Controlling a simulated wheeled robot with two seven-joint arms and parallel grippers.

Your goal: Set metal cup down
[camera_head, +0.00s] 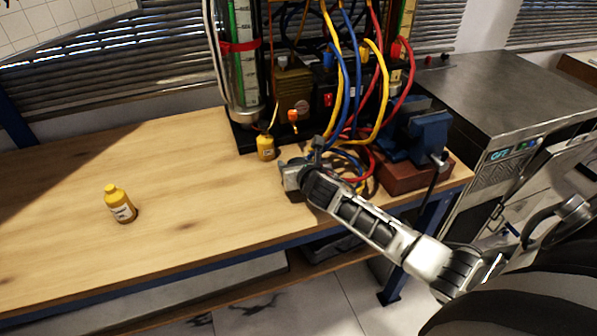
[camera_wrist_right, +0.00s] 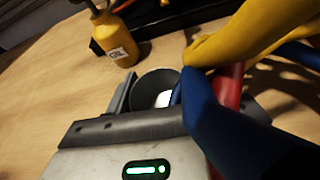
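The metal cup (camera_wrist_right: 157,90) shows in the right wrist view as a dark round opening with a grey rim, just ahead of my right gripper (camera_wrist_right: 150,98). One grey finger lies against the cup's left side; the other finger is hidden behind hoses. The gripper appears shut on the cup. In the head view my right gripper (camera_head: 301,168) is low over the bench's right part, and I cannot make out the cup there. Whether the cup's base touches the wood is hidden. My left gripper is not in view.
A yellow oiler bottle (camera_head: 266,148) stands close by, left of the gripper. Yellow, blue and red hoses (camera_head: 383,95) hang close on the right. A blue vise (camera_head: 420,135) sits further right. Another yellow bottle (camera_head: 120,205) stands left; the wooden bench (camera_head: 200,190) between is clear.

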